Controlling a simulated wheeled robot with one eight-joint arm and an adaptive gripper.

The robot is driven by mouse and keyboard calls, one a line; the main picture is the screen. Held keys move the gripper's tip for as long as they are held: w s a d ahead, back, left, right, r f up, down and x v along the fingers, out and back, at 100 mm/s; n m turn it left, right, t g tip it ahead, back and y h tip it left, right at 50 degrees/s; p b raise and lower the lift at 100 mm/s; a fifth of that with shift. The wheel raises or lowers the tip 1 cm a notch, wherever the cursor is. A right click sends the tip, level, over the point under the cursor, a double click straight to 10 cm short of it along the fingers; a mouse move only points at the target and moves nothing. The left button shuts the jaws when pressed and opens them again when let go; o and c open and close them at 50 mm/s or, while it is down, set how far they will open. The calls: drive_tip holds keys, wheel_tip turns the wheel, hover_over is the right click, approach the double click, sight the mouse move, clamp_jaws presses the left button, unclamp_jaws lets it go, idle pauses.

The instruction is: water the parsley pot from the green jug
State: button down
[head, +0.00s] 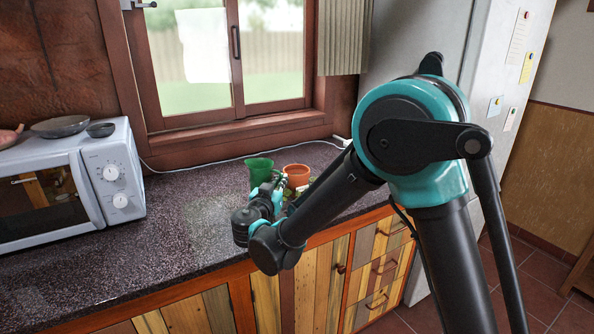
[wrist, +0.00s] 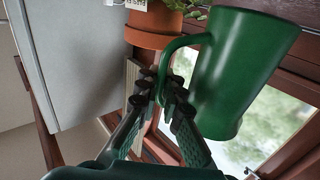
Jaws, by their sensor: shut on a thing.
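The green jug (head: 257,172) is at the counter's back, left of an orange pot (head: 296,174) in the head view. In the wrist view the jug (wrist: 245,70) fills the upper right, with its handle towards my gripper (wrist: 168,98). My gripper's fingers are shut on the lower part of the handle. A terracotta pot (wrist: 155,28) with green leaves (wrist: 190,8) and a white label shows behind the handle. In the head view, my gripper (head: 277,183) and arm partly hide some green leaves near the orange pot. I cannot tell whether the jug touches the counter.
A white microwave (head: 75,182) with dark bowls on top stands at the left. The speckled counter (head: 190,225) is clear between it and my gripper. A window (head: 220,55) is behind the counter, and a grey fridge (head: 480,65) stands at the right.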

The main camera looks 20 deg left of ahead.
drive_tip(key=shift+w+d+f+m+g, duration=0.25)
drive_tip(key=shift+f+m+g, duration=0.1)
drive_tip(key=shift+f+g, duration=0.1)
drive_tip(key=shift+w+d+f+m+g, duration=0.2)
drive_tip(key=shift+f+m+g, duration=0.15)
drive_tip(key=shift+g, duration=0.1)
drive_tip(key=shift+w+d+f+m+g, duration=0.15)
drive_tip(key=shift+w+d+m+g, duration=0.1)
drive_tip(key=shift+w+m+g, duration=0.25)
drive_tip(key=shift+w+d+f+m+g, duration=0.15)
drive_tip(key=shift+d+m+g, duration=0.15)
drive_tip(key=shift+g, duration=0.3)
drive_tip(key=shift+w+r+g, duration=0.2)
drive_tip(key=shift+r+g, duration=0.1)
drive_tip(key=shift+r, duration=0.1)
drive_tip(key=r+m+g+y, duration=0.1)
drive_tip(key=r+m+g+y+p, duration=0.1)
drive_tip(key=g, duration=0.1)
drive_tip(key=shift+w+d+g, duration=0.1)
drive_tip(key=shift+d+g, duration=0.05)
drive_tip(key=shift+g, duration=0.15)
drive_tip(key=shift+f+m+g+y+p, duration=0.4)
drive_tip(key=shift+m+g+y+p, duration=0.15)
drive_tip(key=shift+p, duration=0.3)
drive_tip(key=shift+r+g+y+p, duration=0.2)
drive_tip(key=shift+g+y+p, duration=0.2)
drive_tip(key=shift+p, duration=0.4)
